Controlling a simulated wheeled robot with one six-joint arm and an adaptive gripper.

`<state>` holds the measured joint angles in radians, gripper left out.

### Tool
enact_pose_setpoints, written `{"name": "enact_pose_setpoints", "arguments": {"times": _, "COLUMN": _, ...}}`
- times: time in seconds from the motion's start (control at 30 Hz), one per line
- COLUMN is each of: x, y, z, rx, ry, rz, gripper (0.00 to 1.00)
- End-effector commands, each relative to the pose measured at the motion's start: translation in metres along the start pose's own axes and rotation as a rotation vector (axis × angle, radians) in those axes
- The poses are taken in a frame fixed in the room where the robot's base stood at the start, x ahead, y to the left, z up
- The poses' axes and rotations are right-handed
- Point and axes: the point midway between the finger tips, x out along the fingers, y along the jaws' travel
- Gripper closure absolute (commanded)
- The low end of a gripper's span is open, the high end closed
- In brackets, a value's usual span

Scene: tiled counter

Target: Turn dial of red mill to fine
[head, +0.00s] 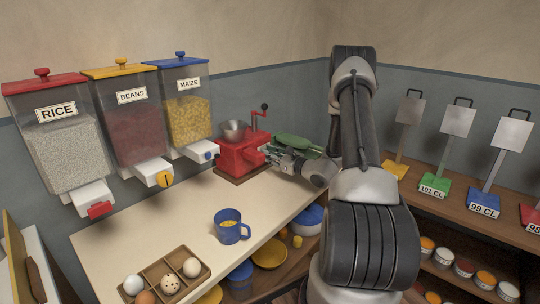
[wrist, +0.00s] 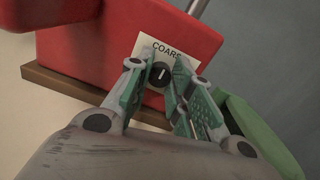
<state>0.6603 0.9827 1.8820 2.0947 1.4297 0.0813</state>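The red mill (head: 238,155) stands on a brown board at the counter's far end, with a metal hopper bowl and a crank on top. In the wrist view its red body (wrist: 90,50) carries a white plate (wrist: 150,52) reading "COARS", the rest cut off by my finger. The black dial (wrist: 160,74) sits below that word, its white mark pointing roughly up towards it. My gripper (wrist: 158,66) is open, with its green-padded fingertips on either side of the dial. I cannot tell whether they touch it. My gripper (head: 270,153) also shows beside the mill in the head view.
A green object (head: 292,142) lies close beside my gripper. Rice (head: 60,150), beans (head: 130,120) and maize (head: 187,110) dispensers hang on the left wall. A blue mug (head: 229,228) and an egg box (head: 166,277) stand on the counter.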

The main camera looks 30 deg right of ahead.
Motion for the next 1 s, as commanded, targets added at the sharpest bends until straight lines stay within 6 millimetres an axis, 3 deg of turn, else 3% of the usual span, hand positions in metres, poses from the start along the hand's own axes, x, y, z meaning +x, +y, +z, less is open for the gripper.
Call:
{"name": "enact_pose_setpoints", "arguments": {"times": 0.47, "x": -0.0002, "y": 0.0, "z": -0.0002, "rx": 0.072, "ry": -0.001, "rz": 0.0, "gripper": 1.0}}
{"name": "enact_pose_setpoints", "arguments": {"times": 1.0, "x": -0.0004, "y": -0.0008, "z": -0.0008, "rx": 0.525, "ry": -0.01, "rz": -0.002, "gripper": 1.0}}
